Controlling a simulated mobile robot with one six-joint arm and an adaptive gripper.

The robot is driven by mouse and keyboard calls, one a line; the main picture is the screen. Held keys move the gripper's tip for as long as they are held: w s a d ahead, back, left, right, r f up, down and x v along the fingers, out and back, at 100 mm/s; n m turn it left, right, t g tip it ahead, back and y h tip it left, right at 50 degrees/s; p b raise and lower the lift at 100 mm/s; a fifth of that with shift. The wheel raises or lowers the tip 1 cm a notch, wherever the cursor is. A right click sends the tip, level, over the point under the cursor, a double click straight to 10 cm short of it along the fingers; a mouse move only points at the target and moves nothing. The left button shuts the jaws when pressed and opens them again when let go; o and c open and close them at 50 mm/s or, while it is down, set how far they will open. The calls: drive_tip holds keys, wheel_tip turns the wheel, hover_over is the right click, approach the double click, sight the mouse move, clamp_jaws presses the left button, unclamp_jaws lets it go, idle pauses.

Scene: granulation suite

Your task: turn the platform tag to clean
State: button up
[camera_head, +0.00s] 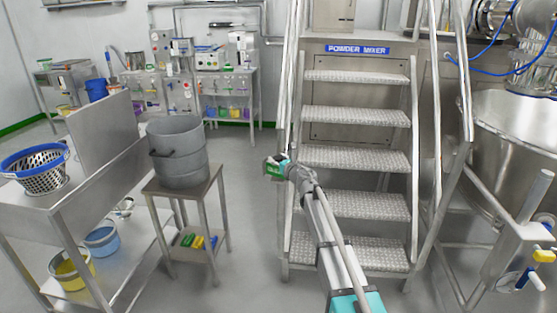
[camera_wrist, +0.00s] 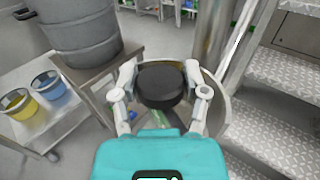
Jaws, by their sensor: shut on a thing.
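The platform stair (camera_head: 357,157) stands right of centre, with a blue "POWDER MIXER" sign at its top. My gripper (camera_head: 277,166) reaches to its left handrail. In the wrist view, my gripper (camera_wrist: 162,90) has its two pale fingers on either side of a thick black round knob (camera_wrist: 160,84), closed on it. A larger round greyish plate (camera_wrist: 214,110) shows behind the knob, apparently the tag. In the head view, a small green patch with pale marks (camera_head: 275,170) shows at the gripper. The tag's wording is too small to read, and the gripper partly hides it.
A grey drum (camera_head: 178,152) stands on a small steel stand (camera_head: 190,188) left of my gripper. A steel bench (camera_head: 62,205) with a blue-rimmed basket (camera_head: 35,168) is farther left. A large steel vessel (camera_head: 515,125) is at right. The floor between stand and stair is clear.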

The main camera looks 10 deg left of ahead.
drive_tip(key=shift+w+n+g+y, duration=0.15)
drive_tip(key=shift+n+g+y, duration=2.2)
drive_tip(key=shift+g, duration=0.65)
drive_tip(key=o, duration=1.2)
drive_tip(key=shift+c, duration=0.2)
drive_tip(key=v, duration=1.2)
drive_tip(key=shift+f, duration=0.2)
